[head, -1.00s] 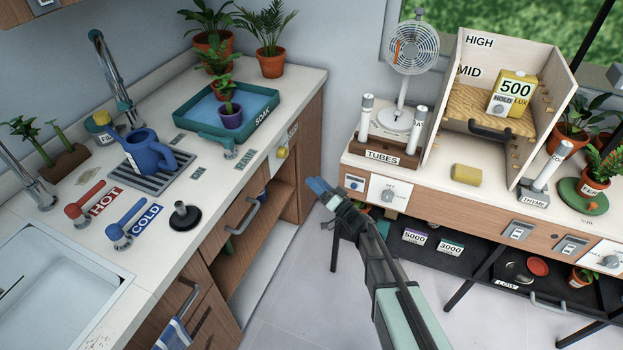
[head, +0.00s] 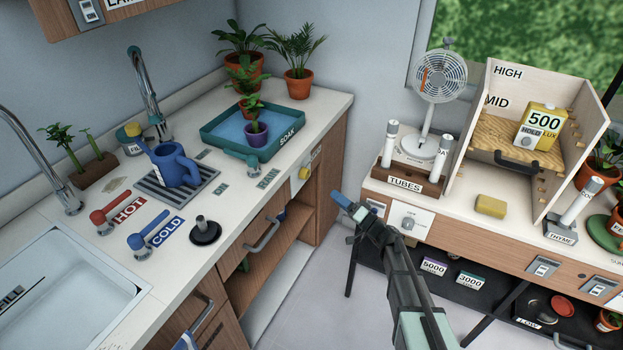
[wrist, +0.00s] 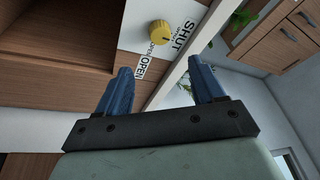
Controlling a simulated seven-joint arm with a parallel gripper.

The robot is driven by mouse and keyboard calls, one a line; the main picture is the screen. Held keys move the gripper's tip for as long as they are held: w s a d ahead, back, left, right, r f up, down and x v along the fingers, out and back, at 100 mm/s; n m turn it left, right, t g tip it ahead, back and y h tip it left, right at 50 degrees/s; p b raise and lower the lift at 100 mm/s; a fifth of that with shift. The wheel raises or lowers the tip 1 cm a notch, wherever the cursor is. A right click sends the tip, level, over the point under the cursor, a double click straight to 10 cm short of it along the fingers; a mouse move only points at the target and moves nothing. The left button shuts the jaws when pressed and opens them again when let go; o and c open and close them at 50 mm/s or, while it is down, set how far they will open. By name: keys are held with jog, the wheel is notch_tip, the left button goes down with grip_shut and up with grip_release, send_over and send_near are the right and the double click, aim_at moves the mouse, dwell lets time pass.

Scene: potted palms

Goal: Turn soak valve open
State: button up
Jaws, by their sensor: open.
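A yellow round knob (head: 305,173) sits on a white plate on the counter's front, near its right corner, below the tray marked SOAK (head: 210,141). In the wrist view the knob (wrist: 160,32) is close, with the words SHUT and OPEN beside it. A dark mark shows on its face; which word it points to I cannot tell. My gripper (head: 344,201) has blue fingers and is open and empty, to the right of the knob and lower in the head view. In the wrist view my gripper (wrist: 160,70) has the knob beyond its fingertips, not between them.
A teal handle (head: 253,164) sits at the tray's front, by a DRAIN label. An open shelf (head: 270,246) lies under the counter. The workbench with a TUBES rack (head: 405,183) stands to the right. Floor shows between counter and bench.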

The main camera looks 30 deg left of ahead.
aim_at(308, 175)
jog(key=x, duration=1.3)
jog(key=shift+a+r, duration=0.1)
jog(key=shift+c, duration=0.4)
jog(key=c, duration=1)
jog(key=shift+o, duration=0.2)
